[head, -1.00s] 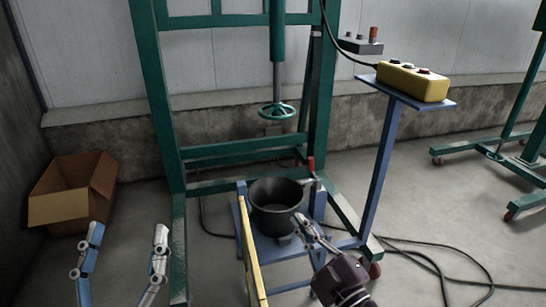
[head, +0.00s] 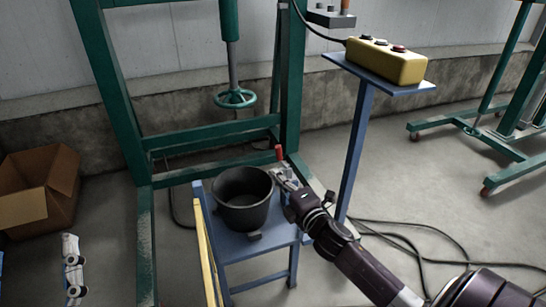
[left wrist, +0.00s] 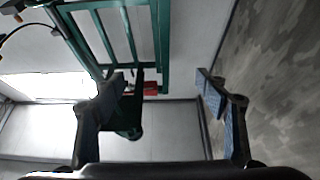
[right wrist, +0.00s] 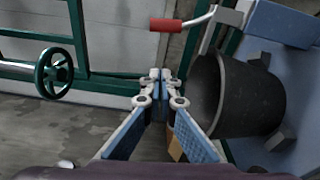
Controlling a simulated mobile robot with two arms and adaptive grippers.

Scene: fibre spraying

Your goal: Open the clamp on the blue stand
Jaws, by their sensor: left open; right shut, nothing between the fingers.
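The blue stand (head: 235,244) holds a black bucket (head: 241,203) on its top. The clamp's red handle (head: 279,153) stands up at the back right of the stand, behind the bucket. In the right wrist view the red handle (right wrist: 166,25) sits on a bent metal lever, above my fingertips. My right gripper (head: 279,173) is shut and empty, close to the handle and the bucket's right rim. Its shut tips also show in the right wrist view (right wrist: 160,75), apart from the handle. My left gripper (left wrist: 172,82) is open and empty; part of it shows at the head view's lower left.
A green frame with a handwheel (head: 235,98) stands behind the blue stand. A yellow button box (head: 386,61) rests on a blue post table to the right. A cardboard box (head: 38,190) is at left; black cables (head: 420,228) lie on the floor.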

